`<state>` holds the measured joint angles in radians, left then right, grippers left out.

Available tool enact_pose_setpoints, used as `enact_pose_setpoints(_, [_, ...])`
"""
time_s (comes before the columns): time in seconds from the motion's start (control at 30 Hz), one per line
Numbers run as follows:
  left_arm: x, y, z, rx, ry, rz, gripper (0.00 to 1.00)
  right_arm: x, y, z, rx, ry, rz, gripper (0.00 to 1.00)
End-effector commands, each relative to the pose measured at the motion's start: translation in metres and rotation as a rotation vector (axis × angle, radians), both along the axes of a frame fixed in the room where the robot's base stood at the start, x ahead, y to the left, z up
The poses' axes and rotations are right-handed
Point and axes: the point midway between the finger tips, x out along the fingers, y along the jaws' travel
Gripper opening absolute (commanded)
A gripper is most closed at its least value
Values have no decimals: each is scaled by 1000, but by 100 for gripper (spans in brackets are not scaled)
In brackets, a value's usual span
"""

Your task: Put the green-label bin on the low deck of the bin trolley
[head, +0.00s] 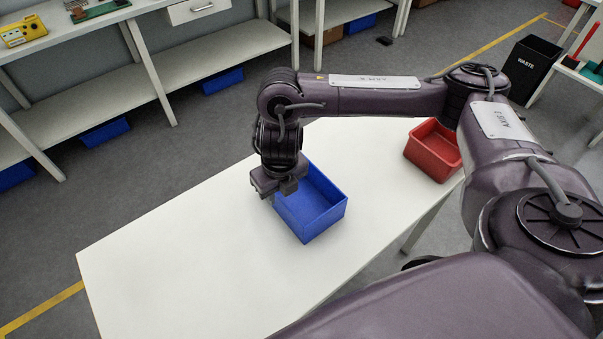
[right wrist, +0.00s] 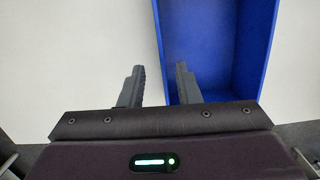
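A blue bin (head: 318,212) stands open side up on the white table. No green label shows on its visible sides, so I cannot tell whether it is the green-label bin. My right gripper (head: 283,194) is at the bin's left rim, pointing down. In the right wrist view, the blue bin (right wrist: 215,45) lies to the right, and its left wall runs between the two parted fingertips (right wrist: 160,80), with gaps on both sides. Whether the fingers reach below the rim is unclear. No bin trolley can be made out. My left gripper is not in view.
A red bin (head: 433,152) stands at the table's right end, under my right arm. The white table (head: 170,255) is bare at the left and front. Shelving (head: 215,45) with several blue bins stands behind. A black waste bin (head: 530,70) is at the far right.

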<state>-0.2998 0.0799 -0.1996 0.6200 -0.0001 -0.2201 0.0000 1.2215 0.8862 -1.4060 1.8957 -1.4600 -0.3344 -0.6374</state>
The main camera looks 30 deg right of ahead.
Motion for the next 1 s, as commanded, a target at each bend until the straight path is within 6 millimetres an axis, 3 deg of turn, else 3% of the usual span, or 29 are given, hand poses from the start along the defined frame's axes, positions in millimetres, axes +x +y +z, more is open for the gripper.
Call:
enact_pose_setpoints(0.17, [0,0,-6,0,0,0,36,1,0,-10,-6,-1,50,30])
enact_pose_setpoints(0.7, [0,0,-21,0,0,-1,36,10,-2,-72,-5,0,46,30])
enact_pose_setpoints(1.0, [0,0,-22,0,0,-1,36,11,-2,-78,-6,-2,48,30])
